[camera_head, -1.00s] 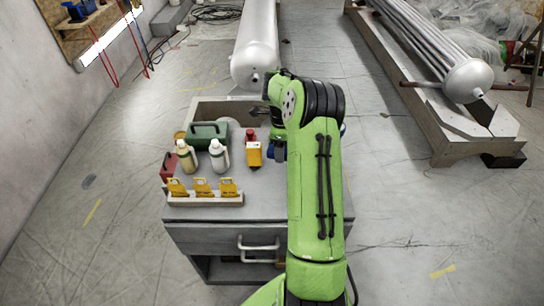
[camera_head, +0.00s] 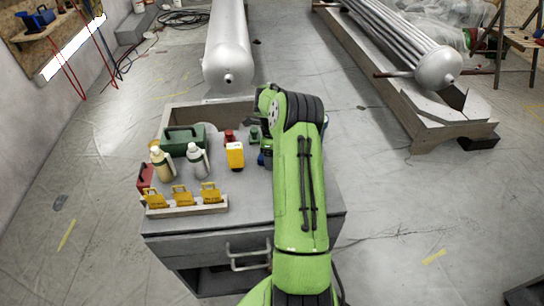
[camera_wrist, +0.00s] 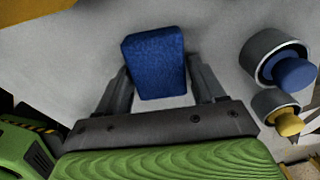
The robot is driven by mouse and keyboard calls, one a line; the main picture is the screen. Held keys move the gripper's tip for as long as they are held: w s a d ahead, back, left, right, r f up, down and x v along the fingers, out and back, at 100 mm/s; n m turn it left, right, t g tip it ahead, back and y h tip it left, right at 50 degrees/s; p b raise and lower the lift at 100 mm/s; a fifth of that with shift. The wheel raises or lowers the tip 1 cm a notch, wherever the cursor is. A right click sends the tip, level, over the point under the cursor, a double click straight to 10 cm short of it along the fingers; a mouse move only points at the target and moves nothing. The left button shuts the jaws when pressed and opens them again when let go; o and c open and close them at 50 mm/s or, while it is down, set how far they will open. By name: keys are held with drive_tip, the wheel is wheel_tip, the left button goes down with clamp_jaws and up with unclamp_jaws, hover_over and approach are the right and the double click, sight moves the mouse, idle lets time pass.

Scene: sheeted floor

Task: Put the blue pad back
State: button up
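The blue pad (camera_wrist: 155,62) is a rounded block. In the wrist view it sits between the two fingers of my gripper (camera_wrist: 160,75). The fingers lie close along its left and right sides. I cannot tell whether they press on it or stand slightly apart. A grey surface shows behind the pad. In the head view a bit of blue (camera_head: 262,158) shows beside my arm at the cart's right side. My arm hides most of the gripper there.
The grey cart top (camera_head: 255,205) carries a yellow box (camera_head: 235,155), two bottles (camera_head: 197,160), a green case (camera_head: 183,139) and a rack of yellow items (camera_head: 186,206). Two grey cylinders with a blue knob (camera_wrist: 293,74) and a yellow knob (camera_wrist: 287,125) stand right of my gripper.

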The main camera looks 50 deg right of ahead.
drive_tip(key=o, duration=0.3)
wheel_tip(320, 180, up, 12)
drive_tip(key=p, duration=0.3)
drive_tip(key=s+a+r+n+t+h, duration=0.1)
drive_tip(key=s+a+r+n, duration=0.1)
drive_tip(key=a+r+n, duration=0.7)
drive_tip(key=s+a+r+n+t+h, duration=0.1)
drive_tip(key=s+a+r+n, duration=0.1)
drive_tip(key=a+r+n, duration=0.8)
drive_tip(key=s+a+f+n+t+y, duration=0.2)
drive_tip(key=s+a+f+n+t, duration=0.1)
drive_tip(key=s+a+n, duration=0.8)
drive_tip(key=s+a, duration=0.4)
drive_tip(key=s, duration=0.1)
drive_tip(key=shift+s+n+t, duration=0.3)
drive_tip(key=shift+s, duration=0.05)
